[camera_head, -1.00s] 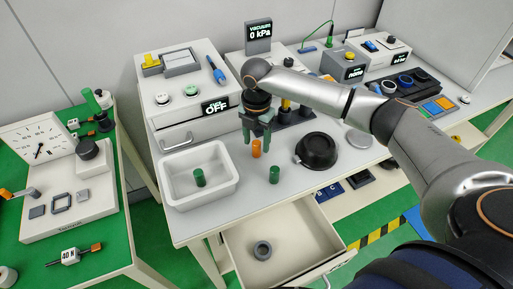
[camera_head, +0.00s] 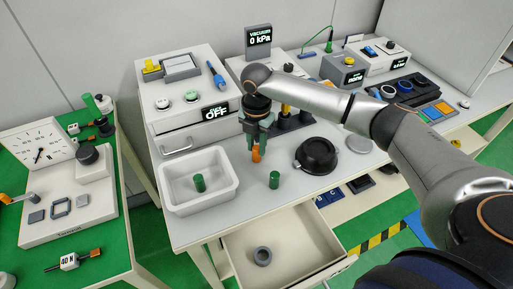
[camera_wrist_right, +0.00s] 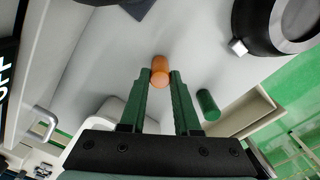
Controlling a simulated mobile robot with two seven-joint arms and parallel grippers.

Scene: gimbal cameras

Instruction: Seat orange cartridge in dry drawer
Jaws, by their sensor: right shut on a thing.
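The orange cartridge (camera_head: 257,154) is a small upright cylinder at the middle of the white table (camera_head: 225,222). My right gripper (camera_head: 257,150) points down with its green fingers on both sides of it. In the right wrist view the cartridge (camera_wrist_right: 160,70) sits between the two fingertips (camera_wrist_right: 160,77), and the gripper is shut on it. I cannot tell whether its bottom touches the table. No label on the drawer is readable. My left gripper is not in view.
A green cylinder (camera_head: 274,180) stands right of the gripper. Another green cylinder (camera_head: 199,183) is inside a white tray (camera_head: 175,207) at left. A black round lidded dish (camera_head: 317,155) stands at right. A grey box with an OFF display (camera_head: 214,110) stands behind.

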